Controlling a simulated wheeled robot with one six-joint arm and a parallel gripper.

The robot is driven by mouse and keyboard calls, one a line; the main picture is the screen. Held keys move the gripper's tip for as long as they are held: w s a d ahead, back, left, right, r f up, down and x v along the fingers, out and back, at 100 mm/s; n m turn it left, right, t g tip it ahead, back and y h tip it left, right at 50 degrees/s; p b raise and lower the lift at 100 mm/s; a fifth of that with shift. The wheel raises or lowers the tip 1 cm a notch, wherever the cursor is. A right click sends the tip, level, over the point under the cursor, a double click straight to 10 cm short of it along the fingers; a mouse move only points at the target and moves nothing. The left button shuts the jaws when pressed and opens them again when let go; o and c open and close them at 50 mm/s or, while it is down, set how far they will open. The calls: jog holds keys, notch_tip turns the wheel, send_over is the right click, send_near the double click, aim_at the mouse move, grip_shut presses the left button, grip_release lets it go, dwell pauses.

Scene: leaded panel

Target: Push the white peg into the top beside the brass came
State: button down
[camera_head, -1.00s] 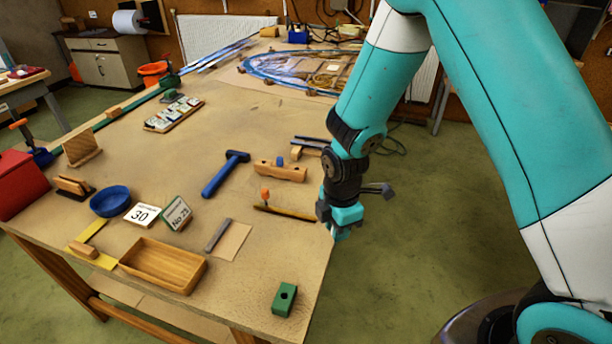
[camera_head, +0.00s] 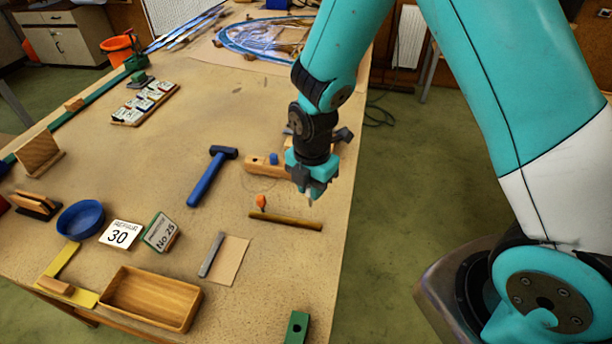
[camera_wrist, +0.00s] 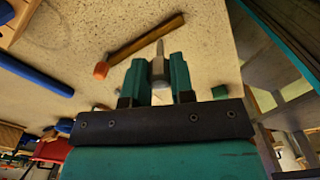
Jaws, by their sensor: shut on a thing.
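My gripper (camera_head: 308,192) is shut on the white peg and points down over the right side of the bench. In the wrist view the peg (camera_wrist: 159,78) sits between the green fingers (camera_wrist: 158,80); its pale rounded head and thin pointed shank show. The brass-coloured strip, which I take for the brass came (camera_head: 287,221), lies on the bench just in front of the gripper. It also shows in the wrist view (camera_wrist: 146,37). An orange-headed piece (camera_head: 261,202) stands near its left end. The peg's tip looks clear of the strip; its height above the top is hard to tell.
The bench's right edge is close to my gripper. A wooden block (camera_head: 262,166) stands just behind, and a blue hammer (camera_head: 207,178) lies left. A wooden tray (camera_head: 150,297), a grey bar (camera_head: 211,254) and a green block (camera_head: 297,327) are nearer the front.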

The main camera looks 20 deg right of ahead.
dwell(0.3)
jog(key=shift+f+b, duration=2.05)
jog(key=shift+f, duration=0.8)
jog(key=shift+f+b, duration=0.45)
jog(key=shift+f, duration=0.25)
jog(key=c, duration=0.9)
grip_release()
notch_tip(320, 180, up, 18)
jog(key=b, duration=0.2)
jog(key=s+a+r+m+y, duration=0.2)
jog(key=s+r+m, duration=0.1)
jog(key=s+m, duration=0.5)
jog(key=s+a+r+m+y, duration=0.2)
jog(key=s+m, duration=0.7)
jog(key=s, duration=0.1)
jog(key=shift+s+a+r, duration=0.3)
jog(key=shift+a+r, duration=0.05)
jog(key=shift+r, duration=0.05)
